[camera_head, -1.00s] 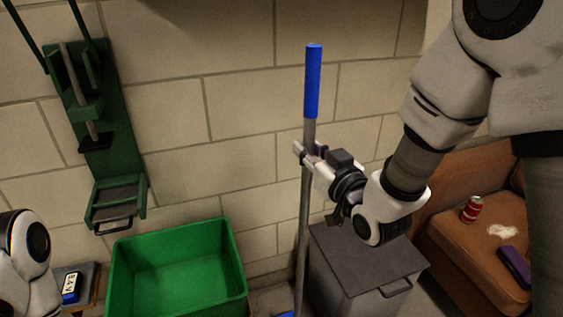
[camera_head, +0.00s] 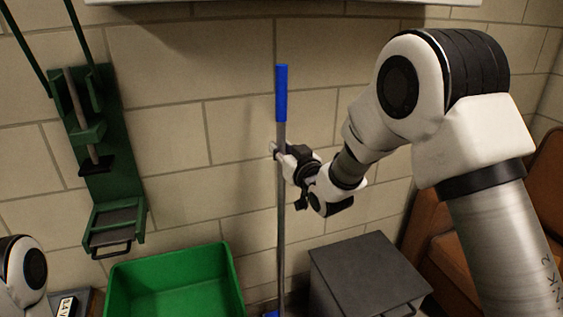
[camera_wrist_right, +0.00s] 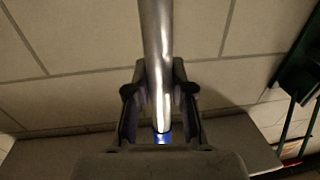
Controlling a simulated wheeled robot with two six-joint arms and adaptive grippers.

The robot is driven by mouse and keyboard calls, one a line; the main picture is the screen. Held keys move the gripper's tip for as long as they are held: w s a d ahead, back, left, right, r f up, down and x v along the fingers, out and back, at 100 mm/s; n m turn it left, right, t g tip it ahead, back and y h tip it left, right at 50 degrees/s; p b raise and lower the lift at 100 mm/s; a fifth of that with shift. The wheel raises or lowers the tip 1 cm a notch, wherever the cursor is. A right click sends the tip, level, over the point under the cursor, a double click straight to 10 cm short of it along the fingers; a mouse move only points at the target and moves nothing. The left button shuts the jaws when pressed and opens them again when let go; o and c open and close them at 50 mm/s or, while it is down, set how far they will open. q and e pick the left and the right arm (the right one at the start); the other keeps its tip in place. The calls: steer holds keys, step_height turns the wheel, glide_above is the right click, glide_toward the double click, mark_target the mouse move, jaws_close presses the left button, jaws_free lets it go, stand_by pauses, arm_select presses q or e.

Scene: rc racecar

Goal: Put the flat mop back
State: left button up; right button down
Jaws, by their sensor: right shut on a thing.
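The flat mop (camera_head: 282,190) stands nearly upright close to the tiled wall, with a blue grip at the top and a grey metal pole. A bit of its blue lower end shows at the bottom edge of the head view; the rest of the head is cut off. My right gripper (camera_head: 277,150) is shut on the pole below the blue grip. In the right wrist view the pole (camera_wrist_right: 156,50) runs between the two fingers (camera_wrist_right: 160,108). Part of my left arm shows at the lower left, but its gripper is out of view.
A green bin (camera_head: 225,262) stands left of the mop, and a grey lidded box (camera_head: 365,268) stands to its right. A green wall-mounted press (camera_head: 112,185) hangs at the left. A brown sofa (camera_head: 432,235) is behind my right arm. A white ledge (camera_head: 290,3) is above.

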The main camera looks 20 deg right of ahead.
steer(key=shift+f+b, duration=0.35)
steer(key=shift+f, duration=1.35)
steer(key=shift+f, duration=0.1)
steer(key=c, duration=1)
jaws_free()
